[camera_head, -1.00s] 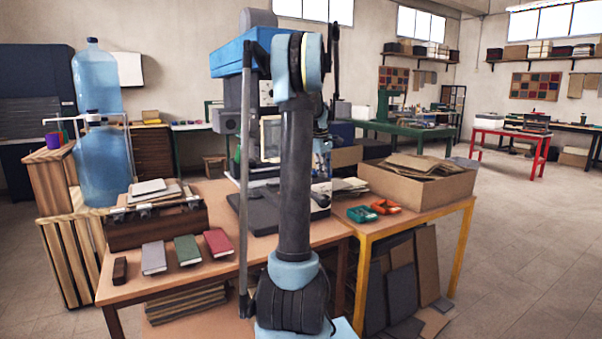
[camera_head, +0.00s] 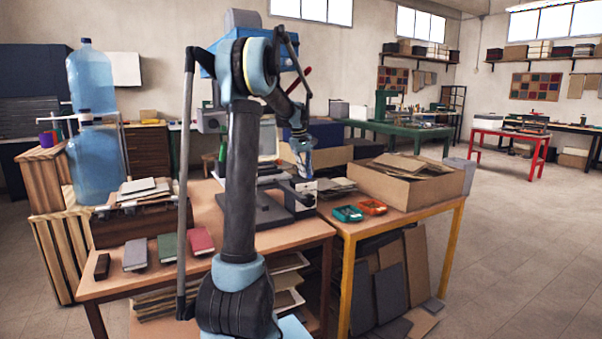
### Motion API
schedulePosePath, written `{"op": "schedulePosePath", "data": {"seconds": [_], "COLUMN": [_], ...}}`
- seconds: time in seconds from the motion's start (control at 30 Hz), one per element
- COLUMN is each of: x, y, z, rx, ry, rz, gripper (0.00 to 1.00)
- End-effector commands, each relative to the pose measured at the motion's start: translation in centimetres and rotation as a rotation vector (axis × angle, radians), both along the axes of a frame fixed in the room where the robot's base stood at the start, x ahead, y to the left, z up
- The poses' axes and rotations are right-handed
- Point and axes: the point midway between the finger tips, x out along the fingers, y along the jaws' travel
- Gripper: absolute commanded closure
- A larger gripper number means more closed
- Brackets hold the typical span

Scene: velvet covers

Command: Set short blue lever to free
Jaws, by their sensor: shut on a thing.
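The machine with a blue top (camera_head: 206,62) stands on the wooden workbench (camera_head: 150,284), largely behind my arm. My gripper (camera_head: 304,172) points down at the machine's right side, just above a small white and black block (camera_head: 300,194). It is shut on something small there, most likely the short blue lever. The lever itself cannot be made out, as my fingers cover that spot and it is small in this view. Which setting it is in cannot be told. A red handle (camera_head: 301,80) sticks up behind my arm near the machine's top.
An open cardboard box (camera_head: 420,190) stands right of my gripper, with a teal tray (camera_head: 347,214) and an orange tray (camera_head: 373,207) in front. Several books, including a green one (camera_head: 168,248), lie at the bench's left. Open floor lies at right.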

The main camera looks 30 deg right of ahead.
Motion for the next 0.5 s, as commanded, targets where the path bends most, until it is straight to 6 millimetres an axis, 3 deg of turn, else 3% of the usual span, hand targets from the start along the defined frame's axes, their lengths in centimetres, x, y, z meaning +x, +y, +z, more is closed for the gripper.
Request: {"op": "schedulePosePath", "data": {"seconds": [0.27,0.3,0.37,0.4,0.5], "x": [0.26,0.25,0.23,0.2,0.1], "y": [-0.04,-0.04,-0.04,-0.05,-0.08], "z": [0.14,0.14,0.13,0.12,0.1], "rx": [-0.001,-0.001,0.0,0.0,0.0], "ry": [-0.005,-0.005,-0.005,-0.004,-0.003], "rz": [0.001,0.001,0.001,0.001,0.0], "gripper": [1.0,0.83,0.7,0.65,0.65]}}
